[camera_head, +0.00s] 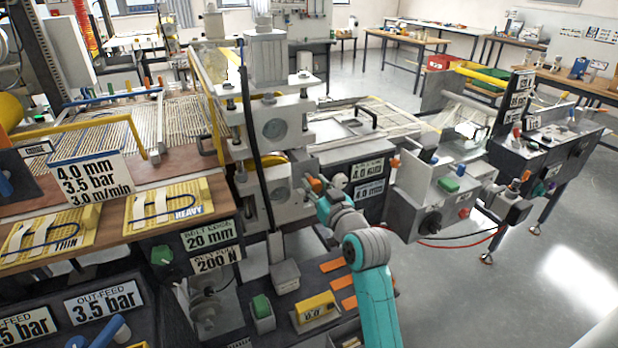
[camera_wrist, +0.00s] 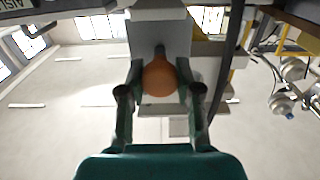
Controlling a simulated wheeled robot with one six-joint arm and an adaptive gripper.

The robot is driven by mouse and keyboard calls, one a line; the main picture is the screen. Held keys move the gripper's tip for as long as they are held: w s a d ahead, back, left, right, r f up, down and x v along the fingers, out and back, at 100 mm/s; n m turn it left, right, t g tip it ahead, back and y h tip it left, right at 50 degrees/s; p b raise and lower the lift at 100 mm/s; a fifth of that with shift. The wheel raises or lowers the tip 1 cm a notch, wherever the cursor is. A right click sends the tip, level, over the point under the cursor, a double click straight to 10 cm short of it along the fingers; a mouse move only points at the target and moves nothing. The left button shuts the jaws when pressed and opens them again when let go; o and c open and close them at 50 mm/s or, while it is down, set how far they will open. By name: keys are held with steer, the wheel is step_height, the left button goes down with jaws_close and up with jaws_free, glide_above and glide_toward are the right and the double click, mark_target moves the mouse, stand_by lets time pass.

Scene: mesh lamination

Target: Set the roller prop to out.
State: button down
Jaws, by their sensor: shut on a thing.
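The roller prop appears to be the orange knob (camera_wrist: 159,78) on a short dark stem, between my gripper's fingers in the wrist view. My gripper (camera_wrist: 160,92) is shut on this knob, one finger on each side. Behind the knob is a grey block of the roller stand (camera_wrist: 160,30). In the head view my gripper (camera_head: 313,188) reaches to the front of the grey roller stand (camera_head: 275,130), and a bit of the orange knob (camera_head: 316,184) shows at the fingers. Whether the prop is in or out cannot be told.
A grey control box (camera_head: 430,195) with green and black knobs stands close to the right of my arm. A yellow gauge block (camera_head: 316,308) and orange strips lie on the dark lower shelf. A black cable (camera_head: 252,140) hangs down the stand. Open floor lies at the right.

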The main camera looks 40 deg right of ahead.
steer(key=shift+s+a+f, duration=0.1)
steer(key=shift+s, duration=0.25)
steer(key=c, duration=0.8)
jaws_free()
steer(key=shift+s, duration=0.1)
steer(key=v, duration=1.2)
